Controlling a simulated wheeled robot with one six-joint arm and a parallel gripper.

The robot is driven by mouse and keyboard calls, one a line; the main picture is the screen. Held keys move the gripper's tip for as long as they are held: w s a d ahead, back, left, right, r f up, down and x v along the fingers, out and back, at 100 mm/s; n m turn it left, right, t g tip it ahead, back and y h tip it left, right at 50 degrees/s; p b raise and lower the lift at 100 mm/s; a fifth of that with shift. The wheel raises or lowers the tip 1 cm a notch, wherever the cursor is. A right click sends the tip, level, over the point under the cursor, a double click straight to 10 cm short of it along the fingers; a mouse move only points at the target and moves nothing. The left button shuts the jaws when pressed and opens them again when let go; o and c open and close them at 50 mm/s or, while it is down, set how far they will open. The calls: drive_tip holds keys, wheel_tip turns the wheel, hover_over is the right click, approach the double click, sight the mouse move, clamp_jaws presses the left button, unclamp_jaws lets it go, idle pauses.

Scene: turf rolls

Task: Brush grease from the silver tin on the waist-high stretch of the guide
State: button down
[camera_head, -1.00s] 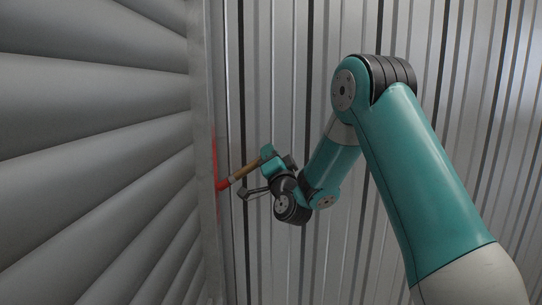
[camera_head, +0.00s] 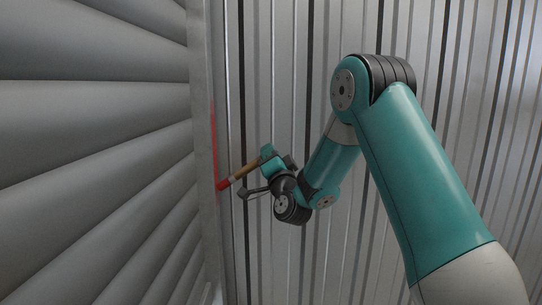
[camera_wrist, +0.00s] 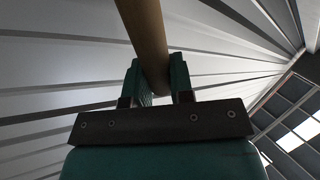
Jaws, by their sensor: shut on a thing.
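My gripper (camera_head: 270,158) is shut on the brush (camera_head: 240,175), which has a tan wooden handle and a red tip pointing down-left. In the wrist view the green fingers of my gripper (camera_wrist: 158,82) clasp the round handle of the brush (camera_wrist: 146,30) from both sides. The brush tip is at the right edge of the guide (camera_head: 205,70), an upright grey strip beside the slats. It seems to touch the guide or nearly so. A red smear (camera_head: 213,135) runs up the guide from about the tip's height. The silver tin is not in view.
Wide grey horizontal slats (camera_head: 90,110) fill the left side. A ribbed grey metal wall (camera_head: 285,70) stands behind my arm. The wrist view shows dark roof framing with bright panels (camera_wrist: 300,130) at the right.

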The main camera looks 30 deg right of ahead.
drive_tip(key=shift+f+b, duration=3.5)
drive_tip(key=shift+f, duration=0.1)
wheel_tip(320, 180, up, 33)
drive_tip(key=p, duration=3.2)
drive_tip(key=shift+r+p, duration=0.15)
drive_tip(key=shift+p, duration=0.15)
drive_tip(key=s+d+b, duration=0.3)
drive_tip(key=d+b, duration=0.2)
drive_tip(key=b, duration=0.3)
drive_tip(key=shift+s, duration=0.2)
